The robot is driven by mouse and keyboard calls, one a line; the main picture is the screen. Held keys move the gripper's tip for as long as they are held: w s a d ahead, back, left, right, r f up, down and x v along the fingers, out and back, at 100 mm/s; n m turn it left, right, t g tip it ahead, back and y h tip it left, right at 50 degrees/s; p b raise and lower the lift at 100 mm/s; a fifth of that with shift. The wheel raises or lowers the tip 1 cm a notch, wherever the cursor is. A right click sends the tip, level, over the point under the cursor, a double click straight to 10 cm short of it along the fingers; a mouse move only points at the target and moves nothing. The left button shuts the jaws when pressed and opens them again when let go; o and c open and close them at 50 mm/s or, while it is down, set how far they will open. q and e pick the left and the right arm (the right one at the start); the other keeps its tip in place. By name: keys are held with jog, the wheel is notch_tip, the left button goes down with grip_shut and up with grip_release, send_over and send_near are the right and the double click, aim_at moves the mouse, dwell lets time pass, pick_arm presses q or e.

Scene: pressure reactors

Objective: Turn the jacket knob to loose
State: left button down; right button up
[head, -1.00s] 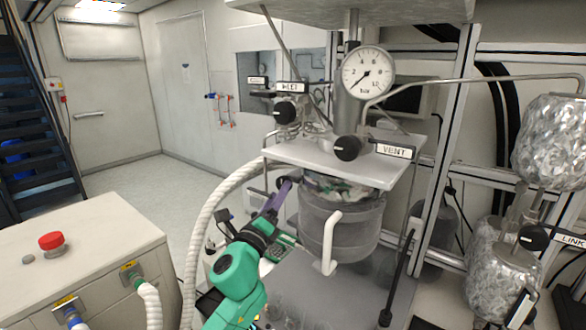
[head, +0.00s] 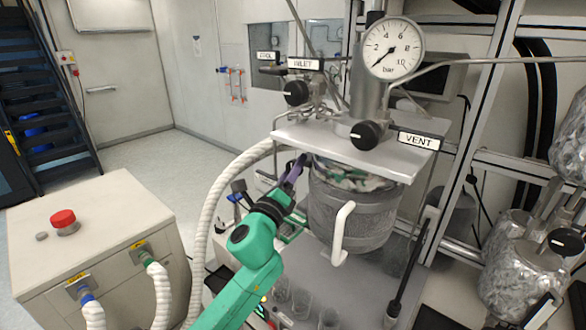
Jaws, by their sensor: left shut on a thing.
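The reactor vessel (head: 350,220) is a grey jacketed pot with a white handle (head: 342,228), under a pale metal plate (head: 350,150). My left gripper (head: 300,165), with purple fingers on a green arm, reaches up to the vessel's left side, just under the plate. It is shut on a small dark part there, which looks like the jacket knob. That part is mostly hidden by the fingers and plate, so its turned position cannot be read. My right gripper is not in view.
Black knobs stand at the INLET (head: 296,92) and VENT (head: 366,134) labels, below a pressure gauge (head: 393,48). A thick white hose (head: 212,215) runs left of the gripper. Glass beakers (head: 300,304) stand below. A cabinet with a red button (head: 64,221) is at left.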

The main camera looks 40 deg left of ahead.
pick_arm(q)
jog(key=shift+r+n, duration=0.15)
jog(key=shift+n, duration=0.25)
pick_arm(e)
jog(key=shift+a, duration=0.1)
pick_arm(q)
jog(key=shift+n+g+y, duration=0.5)
jog(key=shift+n, duration=0.6)
jog(key=n, duration=0.2)
jog(key=n+g, duration=0.1)
jog(key=n, duration=0.2)
jog(key=shift+g, duration=0.3)
jog(key=n+g, duration=0.1)
jog(key=n, duration=0.3)
jog(key=shift+g+h, duration=0.4)
jog(key=shift+n+g+h, duration=0.5)
jog(key=shift+n+h, duration=0.1)
jog(key=shift+n, duration=1.3)
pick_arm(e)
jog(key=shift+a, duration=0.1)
pick_arm(q)
jog(key=c, duration=0.5)
grip_release()
jog(key=shift+w, duration=0.15)
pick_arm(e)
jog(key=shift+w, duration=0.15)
